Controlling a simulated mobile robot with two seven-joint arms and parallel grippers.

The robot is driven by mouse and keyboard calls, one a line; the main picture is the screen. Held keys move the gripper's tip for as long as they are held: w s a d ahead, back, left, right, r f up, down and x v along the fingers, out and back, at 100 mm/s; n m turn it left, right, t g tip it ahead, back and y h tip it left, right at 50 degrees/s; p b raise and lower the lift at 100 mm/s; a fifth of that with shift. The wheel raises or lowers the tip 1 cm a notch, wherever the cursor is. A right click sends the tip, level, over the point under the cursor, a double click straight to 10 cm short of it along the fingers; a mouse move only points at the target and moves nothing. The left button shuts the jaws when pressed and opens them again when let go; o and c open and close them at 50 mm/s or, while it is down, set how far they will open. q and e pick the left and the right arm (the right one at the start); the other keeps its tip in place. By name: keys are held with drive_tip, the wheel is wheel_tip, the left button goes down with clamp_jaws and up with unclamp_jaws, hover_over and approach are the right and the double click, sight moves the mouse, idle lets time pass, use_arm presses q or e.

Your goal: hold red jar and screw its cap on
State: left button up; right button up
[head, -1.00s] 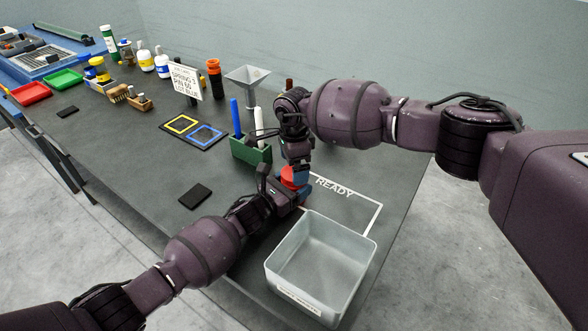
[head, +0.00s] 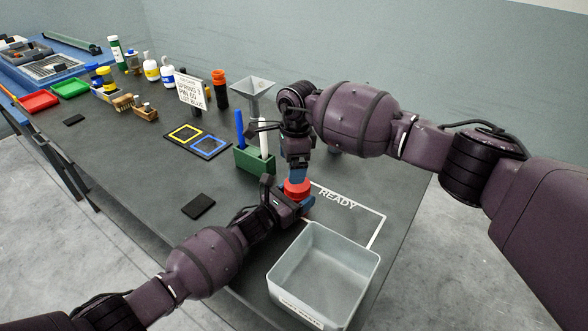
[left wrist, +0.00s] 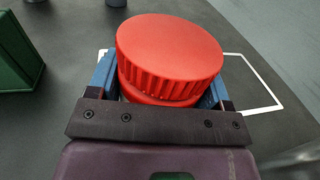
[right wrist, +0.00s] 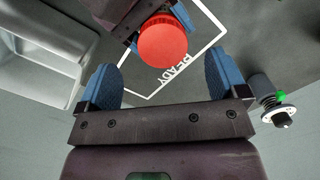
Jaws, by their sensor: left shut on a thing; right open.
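The red jar (left wrist: 150,93) is upright between the blue finger pads of my left gripper (left wrist: 160,85). Only a narrow red band of it shows under the cap; the rest is hidden. The wide ribbed red cap (left wrist: 170,48) sits on top of the jar; I cannot tell how tight it is. In the head view the cap (head: 297,187) shows just below my right gripper (head: 298,173). In the right wrist view my right gripper (right wrist: 163,80) is open and empty, with the cap (right wrist: 162,42) beyond its fingertips.
A grey bin (head: 272,285) stands in front of the jar. The white READY outline (head: 372,230) lies beside it on the dark table. A green holder (head: 243,160) with a blue and a white stick and a funnel (head: 252,88) stand behind. A black pad (head: 198,206) lies left.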

sight(297, 197)
drive_tip(key=shift+w+d+r, duration=0.2)
drive_tip(key=shift+r, duration=0.4)
drive_tip(key=shift+d+r+m+h, duration=0.15)
drive_tip(key=shift+d+m+h, duration=0.15)
drive_tip(key=shift+d+h, duration=0.2)
drive_tip(key=shift+f, duration=4.05)
drive_tip(key=c, duration=0.9)
drive_tip(key=m, duration=0.4)
drive_tip(key=shift+m, duration=0.4)
drive_tip(key=shift+c, duration=0.2)
drive_tip(key=m, duration=0.5)
